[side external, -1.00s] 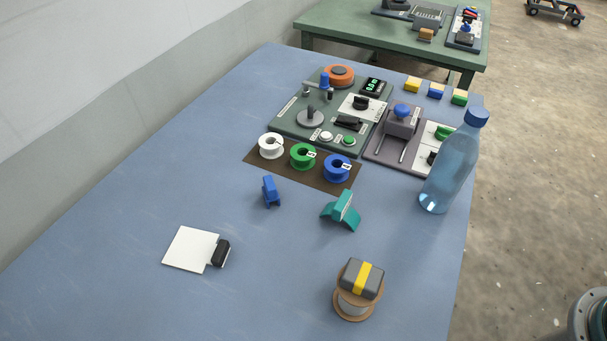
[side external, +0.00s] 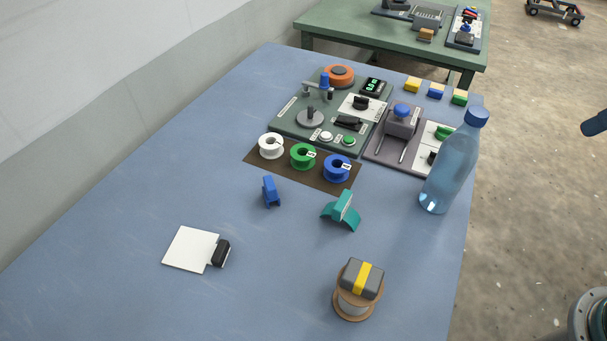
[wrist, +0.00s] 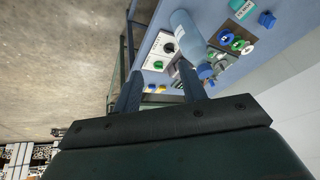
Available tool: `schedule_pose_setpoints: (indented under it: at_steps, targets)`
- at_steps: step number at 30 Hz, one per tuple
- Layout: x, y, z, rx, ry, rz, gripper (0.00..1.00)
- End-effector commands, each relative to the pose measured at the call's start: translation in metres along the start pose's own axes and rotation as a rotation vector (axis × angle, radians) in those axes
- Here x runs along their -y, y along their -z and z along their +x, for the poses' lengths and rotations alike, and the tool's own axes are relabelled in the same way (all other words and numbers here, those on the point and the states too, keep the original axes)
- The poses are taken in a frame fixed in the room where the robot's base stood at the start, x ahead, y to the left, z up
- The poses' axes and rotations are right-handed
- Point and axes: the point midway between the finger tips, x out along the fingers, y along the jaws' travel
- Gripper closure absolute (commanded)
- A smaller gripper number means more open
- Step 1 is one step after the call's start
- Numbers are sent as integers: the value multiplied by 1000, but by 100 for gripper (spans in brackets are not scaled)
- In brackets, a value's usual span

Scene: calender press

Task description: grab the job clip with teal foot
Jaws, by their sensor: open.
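The job clip with the teal foot (side external: 341,211) stands on the blue bench in the side view, with a wide, splayed teal foot and a paler upright tab. It also shows near the top edge of the wrist view (wrist: 243,9), partly cut off, with lettering on its pale face. My gripper (wrist: 160,75) is open and empty in the wrist view, its two dark fingers apart. It is well away from the clip, out past the bench edge. A blue clip-like piece (side external: 270,191) stands left of the teal one.
A tall blue bottle (side external: 449,165) stands near the bench's right edge; in the wrist view it (wrist: 188,35) lies beyond my fingers. A spool with a grey block (side external: 358,290) is in front of the teal clip. White, green and blue reels (side external: 303,156) stand behind it.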

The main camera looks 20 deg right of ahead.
Motion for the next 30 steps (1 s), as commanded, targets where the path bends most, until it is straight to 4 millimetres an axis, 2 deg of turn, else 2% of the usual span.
schedule_pose_setpoints:
  at_steps: [6,15,24,30]
  targets:
    - [34,35,12,79,10,113,58]
    - [90,70,40,177,-10,270,58]
    - [156,89,81,262,-64,421,58]
    - [203,90,114,307,-118,518,58]
